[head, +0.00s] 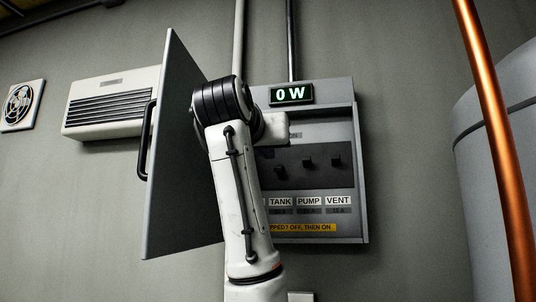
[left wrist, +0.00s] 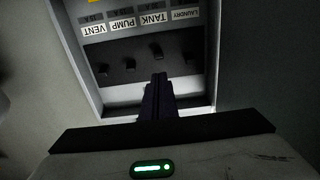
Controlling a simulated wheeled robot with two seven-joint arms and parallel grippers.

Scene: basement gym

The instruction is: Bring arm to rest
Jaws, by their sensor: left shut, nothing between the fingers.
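My left arm (head: 240,195) rises in front of the open breaker panel (head: 362,200) in the head view. Its wrist hides the left part of the panel, and its fingers cannot be made out there. The panel appears upside down there, with black switches (left wrist: 130,66) above labels LAUNDRY, TANK, PUMP and VENT. I cannot tell whether the fingertips touch the panel. My right gripper is in neither view.
The panel's grey door (head: 180,160) stands open to the left, with a black handle (head: 146,140). A green display (head: 291,94) reads 0 W. A copper pipe (head: 497,150) and a large grey tank (head: 500,190) stand at right. A vented white unit (head: 110,102) hangs at left.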

